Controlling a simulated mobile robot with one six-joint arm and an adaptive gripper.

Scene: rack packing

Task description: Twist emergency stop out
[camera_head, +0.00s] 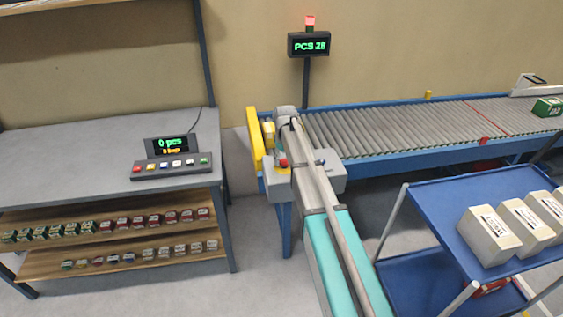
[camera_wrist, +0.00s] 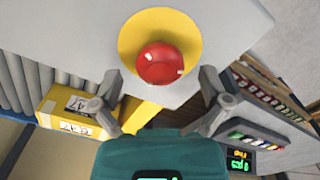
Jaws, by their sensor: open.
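The emergency stop (camera_wrist: 160,63) is a round red button on a yellow disc (camera_wrist: 188,30), set on a grey control box (camera_wrist: 95,25). In the head view the red button (camera_head: 283,163) sits on the grey box (camera_head: 330,181) at the left end of the roller conveyor. My gripper (camera_wrist: 159,80) is open and empty in the wrist view. Its two fingers stand apart, one to the left and one to the right of the button, with visible gaps to it. I cannot tell whether the button is pressed in. My arm partly covers the box in the head view.
A bench (camera_head: 60,150) with a button panel (camera_head: 172,166) stands left. A blue cart (camera_head: 440,200) with white boxes is at right. A lit sign (camera_head: 308,45) reads PCS 28.

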